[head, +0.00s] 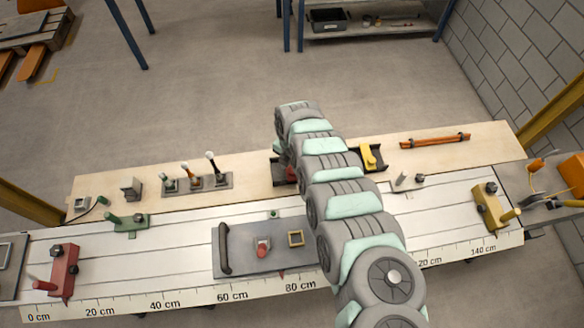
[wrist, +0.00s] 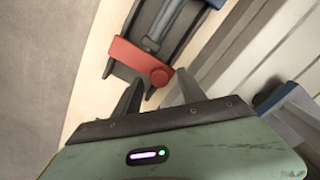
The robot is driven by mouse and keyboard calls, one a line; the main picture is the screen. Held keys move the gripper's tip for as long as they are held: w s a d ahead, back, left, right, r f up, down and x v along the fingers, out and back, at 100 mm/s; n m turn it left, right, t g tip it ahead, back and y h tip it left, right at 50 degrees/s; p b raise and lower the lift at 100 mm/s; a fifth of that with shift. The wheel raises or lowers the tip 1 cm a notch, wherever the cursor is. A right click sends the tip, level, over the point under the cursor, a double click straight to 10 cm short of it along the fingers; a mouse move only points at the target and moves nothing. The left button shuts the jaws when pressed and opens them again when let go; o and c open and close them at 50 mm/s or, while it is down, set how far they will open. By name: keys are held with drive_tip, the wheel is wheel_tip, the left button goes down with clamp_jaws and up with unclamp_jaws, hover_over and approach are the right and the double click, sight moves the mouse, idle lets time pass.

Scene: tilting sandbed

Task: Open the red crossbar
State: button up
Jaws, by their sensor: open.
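The red crossbar (wrist: 138,62) lies across a dark channel-shaped holder (wrist: 122,70) in the wrist view, with a round pivot end towards the right. A grey bolt-like rod (wrist: 160,28) runs along the channel beyond it. My gripper (wrist: 159,80) is open and empty, its two fingers pointing at the crossbar near its pivot end. Whether a finger touches the bar I cannot tell. In the head view only a small red part of the crossbar (head: 291,174) shows beside my arm, which hides most of it and the gripper.
A yellow crossbar (head: 369,157) sits on the dark holder's right end. Levers (head: 195,178) stand to the left, and an orange rod (head: 435,141) lies to the right on the wooden board. A grey plate with a handle (head: 250,250) lies in front on the white planks.

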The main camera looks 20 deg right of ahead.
drive_tip(key=shift+f, duration=0.2)
drive_tip(key=shift+c, duration=0.2)
clamp_jaws()
idle(0.4)
idle(0.8)
